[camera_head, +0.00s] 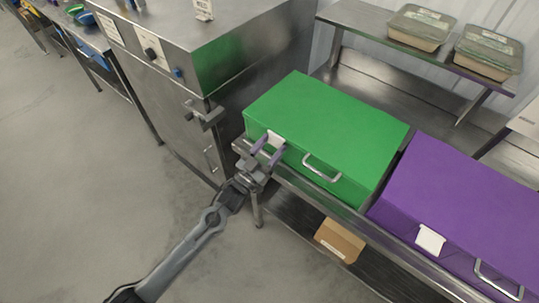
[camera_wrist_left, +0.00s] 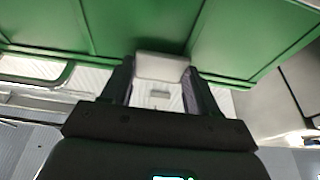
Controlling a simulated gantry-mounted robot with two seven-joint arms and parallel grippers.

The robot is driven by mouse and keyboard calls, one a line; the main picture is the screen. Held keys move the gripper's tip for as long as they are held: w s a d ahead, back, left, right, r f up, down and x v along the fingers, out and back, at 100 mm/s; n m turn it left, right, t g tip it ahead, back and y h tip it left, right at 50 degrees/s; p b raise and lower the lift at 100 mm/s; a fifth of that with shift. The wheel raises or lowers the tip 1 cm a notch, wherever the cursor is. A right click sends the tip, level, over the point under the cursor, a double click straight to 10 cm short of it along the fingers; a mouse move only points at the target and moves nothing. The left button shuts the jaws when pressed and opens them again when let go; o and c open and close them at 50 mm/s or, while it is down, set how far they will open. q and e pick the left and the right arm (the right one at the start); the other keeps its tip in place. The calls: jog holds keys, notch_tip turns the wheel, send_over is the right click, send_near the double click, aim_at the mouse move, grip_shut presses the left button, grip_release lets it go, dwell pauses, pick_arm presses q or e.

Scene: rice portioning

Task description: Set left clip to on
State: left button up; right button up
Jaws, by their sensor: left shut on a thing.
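A green box (camera_head: 325,130) with a metal handle (camera_head: 322,167) stands on the steel counter. A white clip (camera_head: 274,139) is on its front face, left of the handle. My left gripper (camera_head: 268,150) is at this clip, its fingers on either side of it. In the left wrist view the clip (camera_wrist_left: 161,67) sits between the two fingers, against the green box (camera_wrist_left: 140,25), and the gripper is shut on it. My right gripper is not in view.
A purple box (camera_head: 465,195) with a white clip (camera_head: 430,239) and handle stands to the right. A steel cabinet (camera_head: 180,105) with a latch is close on the left. Lidded containers (camera_head: 421,27) stand on the back shelf. A cardboard box (camera_head: 339,240) lies below.

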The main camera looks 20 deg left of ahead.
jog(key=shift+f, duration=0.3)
pick_arm(q)
jog(key=o, duration=1.1)
jog(key=shift+c, duration=0.2)
jog(key=shift+f, duration=0.1)
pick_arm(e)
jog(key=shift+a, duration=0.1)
pick_arm(q)
jog(key=v, duration=1)
jog(key=shift+s+f, duration=0.25)
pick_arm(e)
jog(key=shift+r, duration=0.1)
